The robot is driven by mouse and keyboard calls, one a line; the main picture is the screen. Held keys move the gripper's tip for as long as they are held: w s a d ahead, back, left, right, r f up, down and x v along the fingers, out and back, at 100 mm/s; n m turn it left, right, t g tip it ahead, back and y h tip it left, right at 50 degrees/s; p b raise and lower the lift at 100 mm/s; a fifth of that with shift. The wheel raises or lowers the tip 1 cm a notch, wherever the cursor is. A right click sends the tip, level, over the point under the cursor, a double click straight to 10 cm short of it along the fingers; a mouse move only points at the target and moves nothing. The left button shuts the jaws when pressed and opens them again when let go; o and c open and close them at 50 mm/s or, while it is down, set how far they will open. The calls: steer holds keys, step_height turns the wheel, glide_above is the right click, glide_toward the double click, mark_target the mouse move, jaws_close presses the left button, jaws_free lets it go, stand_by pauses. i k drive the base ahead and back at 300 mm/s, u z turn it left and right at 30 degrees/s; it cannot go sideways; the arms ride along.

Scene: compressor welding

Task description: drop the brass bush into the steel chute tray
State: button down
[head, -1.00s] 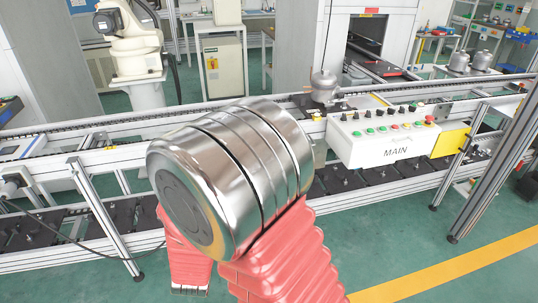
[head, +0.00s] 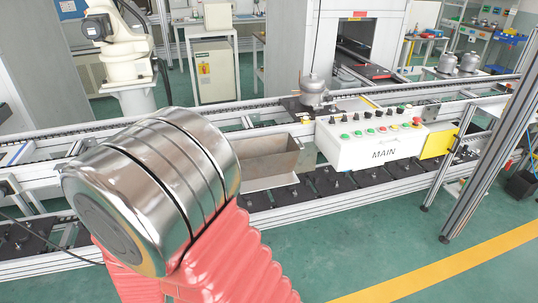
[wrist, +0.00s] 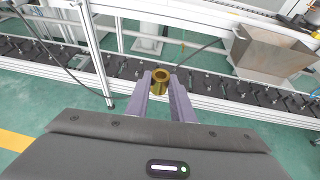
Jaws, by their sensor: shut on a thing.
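The brass bush (wrist: 160,76) is a small gold ring held between the two fingertips of my gripper (wrist: 160,83) in the wrist view. My gripper is shut on it, above the green floor in front of the conveyor. The steel chute tray (head: 258,160) is an open grey metal box on the near side of the conveyor in the head view. In the wrist view the tray (wrist: 270,54) is at the upper right, apart from the bush. In the head view my arm hides the gripper and the bush.
A white MAIN control box (head: 372,143) with buttons is just right of the tray. A grey compressor (head: 314,90) stands on the conveyor behind. An aluminium post (head: 490,150) rises at the right. The green floor in front is clear.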

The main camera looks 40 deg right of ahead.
mark_target(267, 170)
steer(key=k, duration=0.65)
steer(key=u, duration=0.35)
steer(key=i, duration=1.7)
steer(key=z, duration=0.35)
